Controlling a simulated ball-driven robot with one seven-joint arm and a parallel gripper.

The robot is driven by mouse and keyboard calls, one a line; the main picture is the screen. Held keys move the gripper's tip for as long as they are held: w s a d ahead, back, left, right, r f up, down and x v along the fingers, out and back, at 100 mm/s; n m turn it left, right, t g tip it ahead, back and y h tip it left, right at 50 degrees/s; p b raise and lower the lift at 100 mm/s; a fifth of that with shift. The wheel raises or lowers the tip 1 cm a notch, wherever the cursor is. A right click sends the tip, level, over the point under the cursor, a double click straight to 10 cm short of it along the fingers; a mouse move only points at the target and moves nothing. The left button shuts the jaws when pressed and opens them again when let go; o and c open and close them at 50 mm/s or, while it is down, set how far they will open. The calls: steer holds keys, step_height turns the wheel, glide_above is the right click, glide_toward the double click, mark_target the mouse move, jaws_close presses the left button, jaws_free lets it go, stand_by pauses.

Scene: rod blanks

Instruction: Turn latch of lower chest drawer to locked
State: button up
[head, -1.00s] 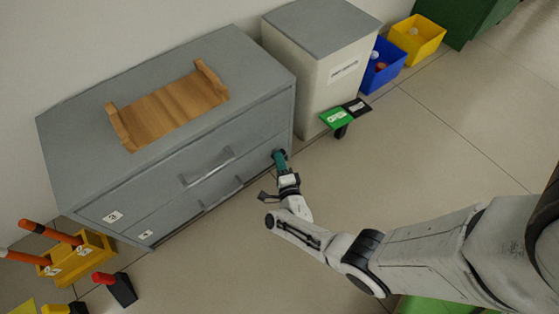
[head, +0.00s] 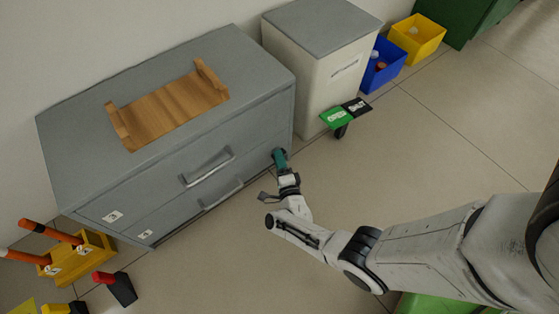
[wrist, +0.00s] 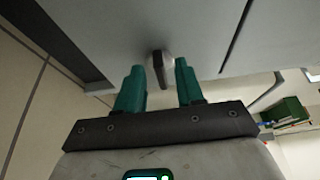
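The grey chest (head: 85,130) stands against the wall, with an upper drawer (head: 150,190) and a lower drawer (head: 180,212), both closed. In the wrist view the latch (wrist: 161,68) is a small round knob with a dark lever on the drawer front. My gripper (head: 279,155) is at the right end of the lower drawer front. Its two teal fingers (wrist: 158,75) stand apart, one on each side of the latch lever; I cannot tell whether either touches it. In the head view the fingers hide the latch.
A white bin (head: 325,85) stands right of the chest, with a green and black sign plate (head: 340,116) near its base. Blue (head: 382,75) and yellow (head: 418,45) boxes stand beyond. A wooden tray (head: 165,108) lies on the chest. The floor in front is mostly clear.

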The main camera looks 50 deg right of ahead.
steer(key=p+v, duration=0.2)
steer(key=v, duration=0.9)
steer(key=shift+w, duration=0.1)
stand_by(0.4)
